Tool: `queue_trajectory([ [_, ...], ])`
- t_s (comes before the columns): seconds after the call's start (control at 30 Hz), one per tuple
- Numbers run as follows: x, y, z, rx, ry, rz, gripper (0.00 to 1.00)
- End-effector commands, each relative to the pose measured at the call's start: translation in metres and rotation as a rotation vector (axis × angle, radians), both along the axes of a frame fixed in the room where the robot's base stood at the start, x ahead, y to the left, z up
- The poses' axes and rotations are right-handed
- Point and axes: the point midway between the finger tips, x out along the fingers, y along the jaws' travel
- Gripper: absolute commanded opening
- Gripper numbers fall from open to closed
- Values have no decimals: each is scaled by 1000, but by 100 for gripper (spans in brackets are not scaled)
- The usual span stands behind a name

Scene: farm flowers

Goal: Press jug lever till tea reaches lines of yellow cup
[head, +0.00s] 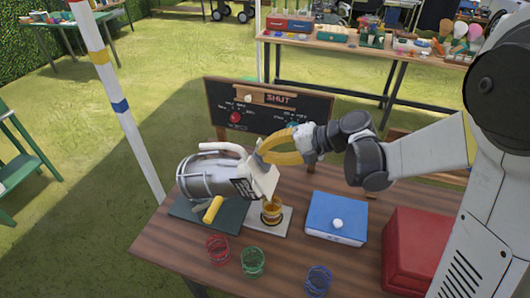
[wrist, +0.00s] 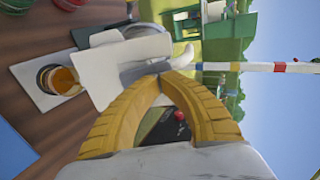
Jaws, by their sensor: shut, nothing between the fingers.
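The metal jug (head: 206,176) lies tilted on a dark mat, its pale spout block (head: 262,180) leaning over the yellow cup (head: 271,214). The cup stands on a pale board and holds amber tea; it also shows in the wrist view (wrist: 62,80). I cannot tell the tea level against its lines. My gripper (head: 262,151) is shut and empty, its yellow fingertips at the grey lever (head: 257,161) on top of the spout block. In the wrist view the fingertips (wrist: 164,74) meet at the grey lever (wrist: 146,70), seemingly touching it. Whether the lever is pressed is unclear.
Red (head: 217,250), green (head: 252,262) and blue (head: 318,281) cups stand along the table's front. A blue box (head: 337,215) with a white knob and a red box (head: 418,250) sit to the right. A blackboard (head: 290,112) reading "SHUT" stands behind the jug.

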Motion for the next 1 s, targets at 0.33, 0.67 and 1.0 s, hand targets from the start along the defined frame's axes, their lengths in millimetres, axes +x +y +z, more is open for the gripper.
queue_trajectory([
  [0.33, 0, 0, 0, 0, 0, 0, 0],
  [0.67, -1, -2, 0, 0, 0, -1, 0],
  [1.0, -5, -15, -1, 0, 0, 0, 0],
])
